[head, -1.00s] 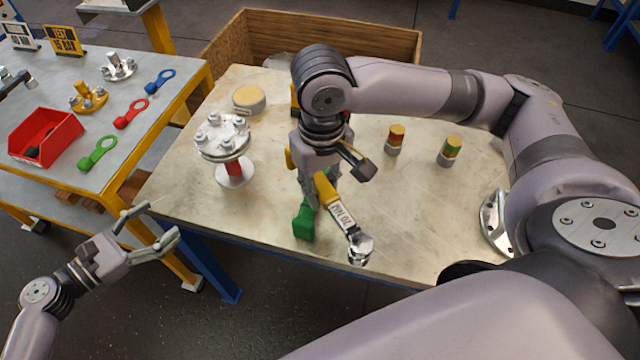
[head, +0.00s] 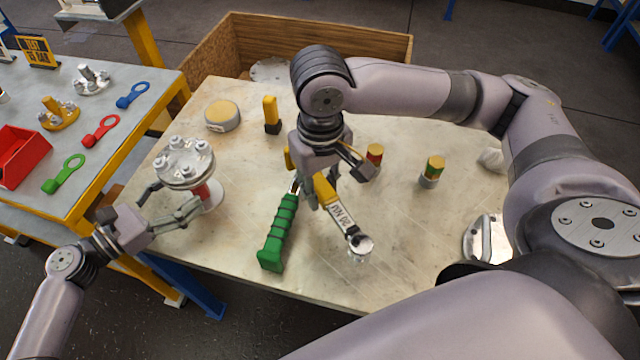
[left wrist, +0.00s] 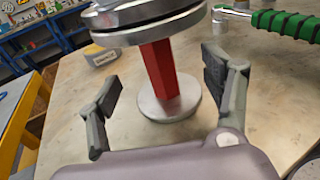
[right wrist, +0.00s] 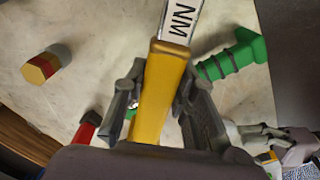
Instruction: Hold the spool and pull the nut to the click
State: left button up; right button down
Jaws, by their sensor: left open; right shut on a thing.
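The spool is a red post (head: 201,192) between a silver bolted flange (head: 184,163) and a round silver foot (head: 213,199). Several bolts and nuts stand on the flange. My left gripper (head: 170,204) is open at the spool. In the left wrist view its fingers (left wrist: 165,88) lie either side of the red post (left wrist: 159,68), with visible gaps. My right gripper (head: 326,182) is shut on the yellow handle (right wrist: 158,95) of a wrench marked NM. The wrench's silver head (head: 361,245) points towards the table's front edge, away from the spool.
A green-handled tool (head: 277,235) lies between the spool and the held wrench. A yellow-topped disc (head: 222,115), a yellow-and-black block (head: 271,113) and small coloured cylinders (head: 431,172) stand on the table. A side table (head: 100,150) with tagged tools and a red bin (head: 20,157) is at left.

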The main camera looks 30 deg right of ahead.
pick_arm(q)
jog(key=shift+x, duration=1.7)
jog(key=shift+c, duration=0.3)
jog(key=c, duration=1.6)
jog(key=shift+a, duration=0.1)
